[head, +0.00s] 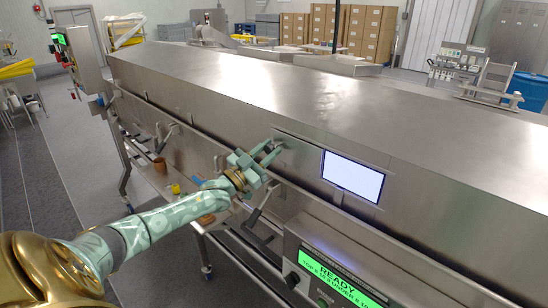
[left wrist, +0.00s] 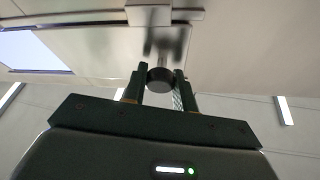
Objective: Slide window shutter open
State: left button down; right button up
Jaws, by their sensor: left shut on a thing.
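The bright window (head: 353,175), framed in dark blue, sits in the near side wall of the long steel tunnel and looks uncovered. The flat steel shutter (head: 298,157) lies directly left of it. My left gripper (head: 271,151) reaches the shutter's left end. In the left wrist view its two fingers (left wrist: 160,84) are closed around a dark round knob (left wrist: 160,77) on the shutter, which hides the fingertips in part. The lit window (left wrist: 32,50) also shows there at the upper left. My right gripper is not in view.
The tunnel's broad steel top (head: 240,80) runs away to the upper left. A control box with a green READY screen (head: 340,278) stands below the window. A lower steel shelf (head: 155,180) with small items runs along the tunnel. The floor at left is open.

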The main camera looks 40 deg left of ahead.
pick_arm(q)
jog(key=c, duration=1.1)
grip_release()
jog(key=shift+a+r, duration=0.15)
jog(key=shift+a, duration=0.25)
jog(key=shift+s+f, duration=0.1)
jog(key=shift+f, duration=0.1)
jog(key=v, duration=1.6)
jog(key=shift+b, duration=0.4)
